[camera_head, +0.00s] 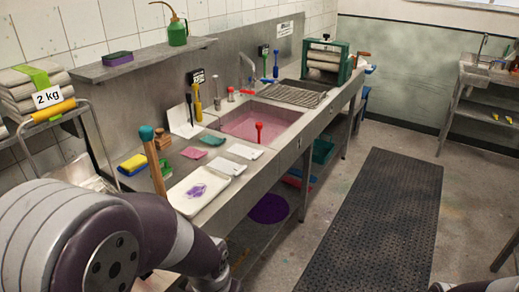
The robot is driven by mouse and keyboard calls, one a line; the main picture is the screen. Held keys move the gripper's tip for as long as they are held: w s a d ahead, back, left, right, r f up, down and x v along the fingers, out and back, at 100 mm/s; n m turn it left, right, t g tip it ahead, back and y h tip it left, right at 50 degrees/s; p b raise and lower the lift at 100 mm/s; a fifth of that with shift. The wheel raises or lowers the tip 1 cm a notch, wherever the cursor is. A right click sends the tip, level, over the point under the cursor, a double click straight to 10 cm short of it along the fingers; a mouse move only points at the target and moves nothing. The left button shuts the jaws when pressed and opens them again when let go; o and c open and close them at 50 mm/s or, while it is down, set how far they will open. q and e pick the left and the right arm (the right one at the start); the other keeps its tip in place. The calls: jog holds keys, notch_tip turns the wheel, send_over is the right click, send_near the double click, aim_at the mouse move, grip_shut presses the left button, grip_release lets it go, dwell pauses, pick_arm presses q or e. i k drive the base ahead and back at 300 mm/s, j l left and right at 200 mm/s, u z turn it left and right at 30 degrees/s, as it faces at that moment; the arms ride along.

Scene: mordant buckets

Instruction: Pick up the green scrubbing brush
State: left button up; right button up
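I cannot pick out a green scrubbing brush with certainty. A wooden stick with a teal head (147,134) stands upright at the counter's near left end. A small green item (264,54) is at the back wall beside the tap, too small to identify. My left arm fills the lower left and hides part of the near counter. Only a sliver of my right arm shows at the bottom right. Neither gripper is in view.
The steel counter (262,166) holds a white tray (190,204), colored cloths, a yellow-blue sponge (132,164) and a sink of pink liquid (245,123). A green-framed roller wringer (326,62) stands at the far end. A black floor mat (378,225) lies to the right.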

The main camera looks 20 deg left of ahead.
aim_at(167, 170)
jog(key=i+l+z, duration=0.1)
jog(key=i, duration=0.35)
jog(key=i+l, duration=0.2)
jog(key=i, duration=0.25)
jog(key=i+l+z, duration=0.15)
jog(key=i, duration=0.25)
jog(key=i+u, duration=0.2)
jog(key=u, duration=0.25)
jog(key=i+u, duration=0.15)
jog(key=u, duration=0.35)
jog(key=i+l+u, duration=0.15)
jog(key=u, duration=0.3)
jog(key=i+l+u, duration=0.15)
jog(key=u, duration=0.3)
jog(key=l, duration=0.1)
